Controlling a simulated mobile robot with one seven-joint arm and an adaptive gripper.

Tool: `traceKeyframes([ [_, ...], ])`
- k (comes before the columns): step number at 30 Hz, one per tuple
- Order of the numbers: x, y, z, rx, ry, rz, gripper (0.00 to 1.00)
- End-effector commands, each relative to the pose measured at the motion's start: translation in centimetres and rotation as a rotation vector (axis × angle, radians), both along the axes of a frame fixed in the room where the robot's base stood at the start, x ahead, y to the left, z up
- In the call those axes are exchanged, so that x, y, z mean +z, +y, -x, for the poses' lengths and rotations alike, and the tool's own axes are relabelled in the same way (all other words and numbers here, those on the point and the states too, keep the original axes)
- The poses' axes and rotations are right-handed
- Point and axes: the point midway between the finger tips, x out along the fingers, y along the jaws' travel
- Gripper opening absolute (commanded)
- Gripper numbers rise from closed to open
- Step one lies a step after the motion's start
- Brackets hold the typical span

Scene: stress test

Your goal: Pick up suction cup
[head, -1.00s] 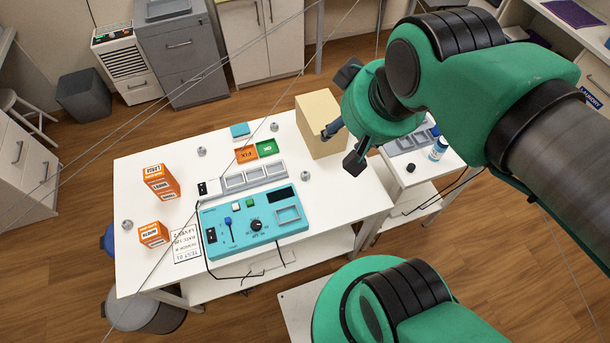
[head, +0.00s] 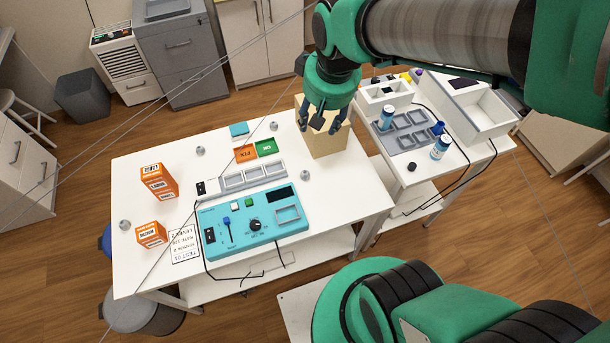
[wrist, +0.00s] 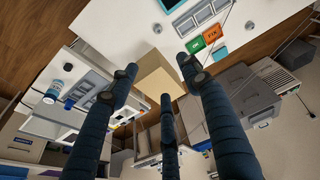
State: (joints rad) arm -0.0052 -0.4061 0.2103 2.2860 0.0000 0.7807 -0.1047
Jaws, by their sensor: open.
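I cannot tell for sure which item is the suction cup.
The white table (head: 350,200) holds a teal control panel (head: 255,222), orange boxes (head: 160,182) and small grey knobs.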

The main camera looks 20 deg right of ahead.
Motion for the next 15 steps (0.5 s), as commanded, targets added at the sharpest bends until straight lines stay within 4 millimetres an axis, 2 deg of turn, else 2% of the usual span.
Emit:
traceKeyframes([
  [1, -1.6, 0.0, -0.9, 0.008, 0.025, 0.002, 0.48],
  [6, -6.2, 0.1, -3.6, 0.038, 0.088, 0.009, 0.48],
  [15, -15.5, 0.3, -7.3, 0.090, 0.194, 0.017, 0.48],
])
